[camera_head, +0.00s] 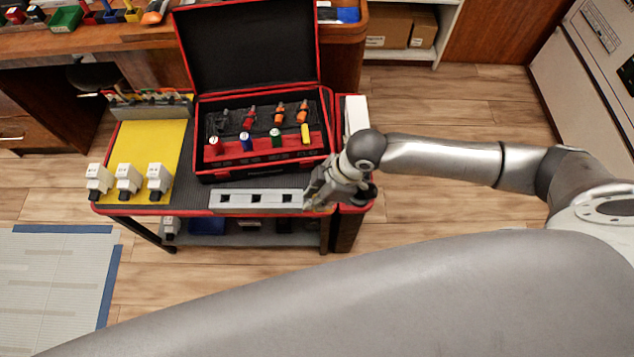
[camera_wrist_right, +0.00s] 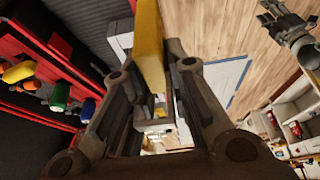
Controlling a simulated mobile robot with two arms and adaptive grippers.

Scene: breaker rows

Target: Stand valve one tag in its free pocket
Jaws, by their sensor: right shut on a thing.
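My right gripper (camera_head: 312,203) is at the right end of a grey strip (camera_head: 236,205) on the front of the cart. Three dark square pockets show along the strip; the gripper hides its right end. In the wrist view the right gripper (camera_wrist_right: 158,100) is shut on a flat yellow piece (camera_wrist_right: 150,42), which I take for the valve one tag.
An open black and red case (camera_head: 262,172) stands behind the strip, holding several tools with coloured ends. A yellow mat (camera_head: 150,140) lies left of it, with three white blocks (camera_head: 128,178) along its front. A wooden desk (camera_head: 90,40) stands behind.

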